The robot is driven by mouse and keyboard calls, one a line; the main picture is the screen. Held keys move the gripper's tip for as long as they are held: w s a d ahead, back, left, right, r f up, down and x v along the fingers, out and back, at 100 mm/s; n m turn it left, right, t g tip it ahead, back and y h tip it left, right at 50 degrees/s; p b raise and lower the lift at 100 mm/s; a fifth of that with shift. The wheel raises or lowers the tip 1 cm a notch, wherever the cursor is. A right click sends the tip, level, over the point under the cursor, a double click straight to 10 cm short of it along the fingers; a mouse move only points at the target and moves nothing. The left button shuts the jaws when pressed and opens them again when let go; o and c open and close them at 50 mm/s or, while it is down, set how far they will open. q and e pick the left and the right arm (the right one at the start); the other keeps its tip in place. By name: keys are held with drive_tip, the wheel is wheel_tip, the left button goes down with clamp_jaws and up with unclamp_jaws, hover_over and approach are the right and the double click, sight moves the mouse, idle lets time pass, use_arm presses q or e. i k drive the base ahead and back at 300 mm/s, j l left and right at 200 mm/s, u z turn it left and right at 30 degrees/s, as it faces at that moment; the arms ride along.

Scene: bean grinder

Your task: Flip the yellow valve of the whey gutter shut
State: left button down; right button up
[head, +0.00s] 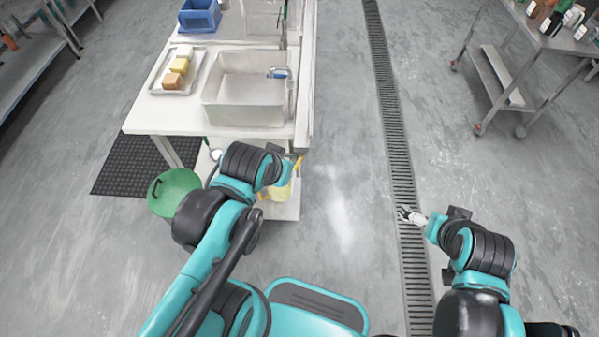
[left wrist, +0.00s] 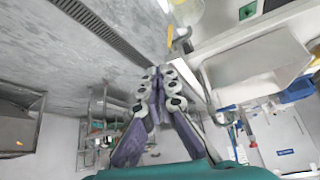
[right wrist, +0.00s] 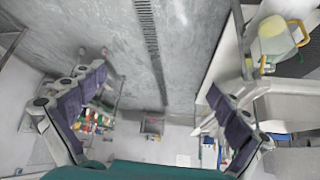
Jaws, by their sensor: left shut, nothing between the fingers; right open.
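The yellow valve (head: 298,163) shows as a small yellow lever at the near end of the whey gutter (head: 304,85), which runs along the table's right edge. My left gripper (head: 288,155) is right beside it, partly hidden by its own wrist. In the left wrist view the yellow lever (left wrist: 169,36) stands just beyond the shut, empty fingertips (left wrist: 160,70); I cannot tell whether they touch. My right gripper (head: 404,213) is open and empty above the floor drain, away from the table. A yellow piece, likely the valve, shows in the right wrist view (right wrist: 262,66).
A pale yellow bucket (head: 279,191) stands below the gutter's end, partly hidden by my left arm. The white table (head: 150,118) carries a sink basin (head: 245,100) and a tray of blocks (head: 160,85). A green round lid (head: 172,190) is at left. Floor right of the table is clear.

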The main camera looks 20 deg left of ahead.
sight(297, 166)
drive_tip(key=k+j, duration=0.65)
drive_tip(key=k, duration=0.25)
drive_tip(key=k+j, duration=0.35)
drive_tip(key=k+j+z, duration=0.05)
drive_tip(key=k, duration=0.05)
